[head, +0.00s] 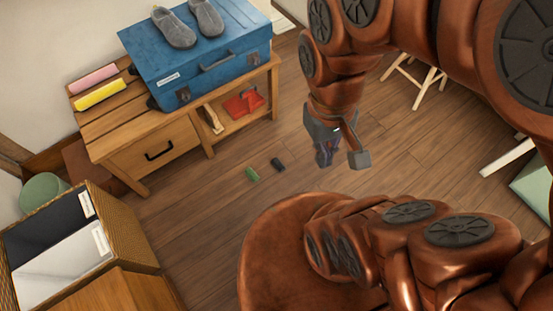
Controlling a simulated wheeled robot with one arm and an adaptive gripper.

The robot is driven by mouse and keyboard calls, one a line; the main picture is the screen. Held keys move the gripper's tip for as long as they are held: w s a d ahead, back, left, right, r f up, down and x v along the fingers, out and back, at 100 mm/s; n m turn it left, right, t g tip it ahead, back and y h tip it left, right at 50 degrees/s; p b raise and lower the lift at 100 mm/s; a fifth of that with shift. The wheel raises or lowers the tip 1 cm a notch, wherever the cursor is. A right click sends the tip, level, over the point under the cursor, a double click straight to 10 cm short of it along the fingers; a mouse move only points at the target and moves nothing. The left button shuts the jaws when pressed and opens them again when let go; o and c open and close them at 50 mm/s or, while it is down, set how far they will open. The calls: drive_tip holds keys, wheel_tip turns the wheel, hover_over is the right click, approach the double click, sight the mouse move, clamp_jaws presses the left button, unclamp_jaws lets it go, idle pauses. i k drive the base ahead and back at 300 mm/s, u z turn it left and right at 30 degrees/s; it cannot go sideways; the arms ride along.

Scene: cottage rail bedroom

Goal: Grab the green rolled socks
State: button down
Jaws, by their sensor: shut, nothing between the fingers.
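The green rolled socks (252,174) look like a small green roll lying on the wooden floor, in front of the bench in the head view. My gripper (325,158) hangs above the floor to the right of the green roll, clear of it. It is shut and empty. The fingertips are small and dark in this view.
A dark roll (278,163) lies on the floor just right of the green one. A wooden bench (150,143) behind carries a blue suitcase (200,62) with grey slippers (175,28). A wicker box (130,235) stands at lower left. Floor around the rolls is clear.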

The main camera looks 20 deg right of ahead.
sight(251, 174)
drive_tip(key=k, duration=0.5)
drive_tip(key=u, duration=1.2)
drive_tip(key=i, duration=0.65)
drive_tip(key=z, duration=0.05)
